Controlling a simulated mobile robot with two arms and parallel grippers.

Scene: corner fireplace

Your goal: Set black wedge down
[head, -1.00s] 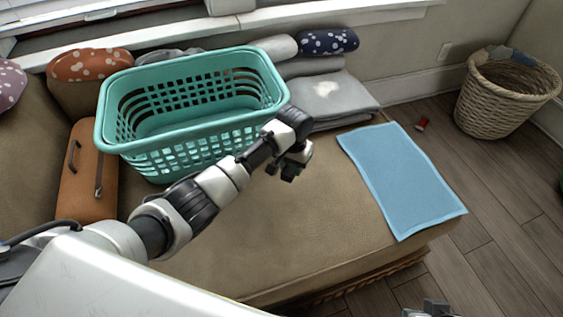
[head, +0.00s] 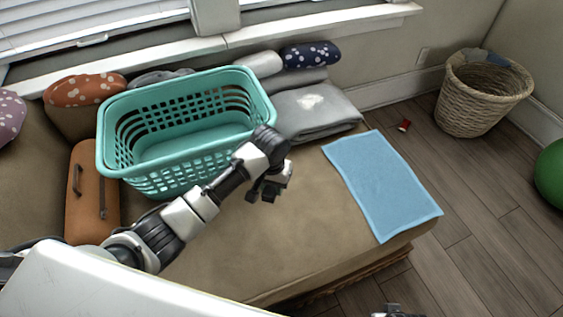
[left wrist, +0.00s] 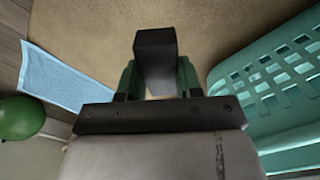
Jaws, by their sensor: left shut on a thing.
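The black wedge (left wrist: 156,52) is held between the green-sided fingers of my left gripper (left wrist: 157,78) in the left wrist view. In the head view my left gripper (head: 268,190) points down over the tan cushioned seat (head: 285,230), right of the teal basket and left of the blue mat. The wedge is too small and dark to make out there. Whether it touches the seat is not clear. Only the top of my right gripper (head: 396,311) shows at the bottom edge; its jaws cannot be read.
The teal laundry basket (head: 190,166) stands close left of the gripper. A blue mat (head: 382,180) lies to the right, and folded grey blankets (head: 315,112) lie behind. A brown case (head: 92,195), wicker basket (head: 482,98) and green ball (head: 551,175) are farther off. The front seat is bare.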

